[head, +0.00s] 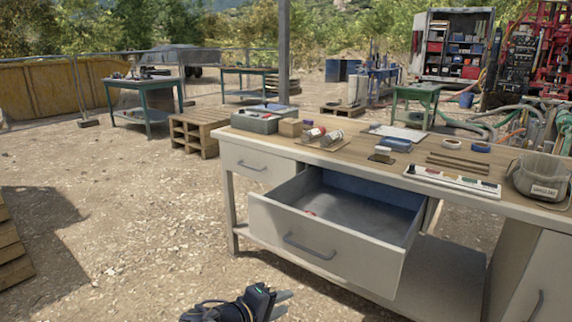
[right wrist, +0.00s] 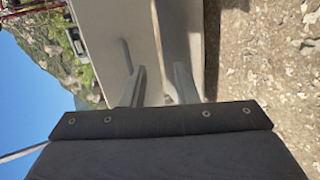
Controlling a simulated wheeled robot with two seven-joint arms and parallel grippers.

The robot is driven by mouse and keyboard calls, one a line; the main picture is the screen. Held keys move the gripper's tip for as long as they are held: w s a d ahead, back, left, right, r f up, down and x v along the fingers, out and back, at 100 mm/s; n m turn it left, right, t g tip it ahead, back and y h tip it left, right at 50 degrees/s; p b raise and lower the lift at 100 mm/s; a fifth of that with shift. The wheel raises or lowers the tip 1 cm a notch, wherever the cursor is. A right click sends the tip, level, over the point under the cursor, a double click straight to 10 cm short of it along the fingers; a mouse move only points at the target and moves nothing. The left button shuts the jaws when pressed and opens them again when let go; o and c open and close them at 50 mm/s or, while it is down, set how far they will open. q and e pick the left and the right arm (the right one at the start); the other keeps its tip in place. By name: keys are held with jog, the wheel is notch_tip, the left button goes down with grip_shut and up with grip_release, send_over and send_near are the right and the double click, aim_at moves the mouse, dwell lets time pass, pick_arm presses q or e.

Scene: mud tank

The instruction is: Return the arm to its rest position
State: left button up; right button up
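My right gripper (head: 284,302) is low at the bottom of the head view, in front of the workbench and below the pulled-out drawer (head: 322,243). In the right wrist view its two fingers (right wrist: 160,88) stand apart with nothing between them. A pale bench front with a handle (right wrist: 126,56) lies beyond the fingers there. The gripper is clear of the drawer handle (head: 310,246). My left gripper is not in view.
The workbench top (head: 345,150) holds a toolbox (head: 263,119), tape rolls (head: 480,148), a power strip (head: 452,181) and a grey bag (head: 540,178). The open drawer sticks out, with a small red thing inside. Gravel ground (head: 120,215) left of the bench is mostly free.

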jog(key=s+d+f+m+g+y, duration=0.1)
jog(key=s+d+m+g+y, duration=0.25)
jog(key=d, duration=0.45)
jog(key=s+d+f+m+g+y, duration=0.1)
jog(key=s+d+m+g+y, duration=0.25)
jog(key=d, duration=0.55)
jog(key=s+d+r+m+t+y, duration=0.2)
jog(key=s+d+y, duration=0.1)
jog(key=s, duration=0.7)
jog(key=s+d+r+m+t+y, duration=0.1)
jog(key=s+d+r+m+y, duration=0.15)
jog(key=s, duration=0.75)
notch_tip(320, 180, up, 26)
jog(key=p, duration=2.6)
jog(key=shift+a+n, duration=0.3)
jog(key=shift+n, duration=0.05)
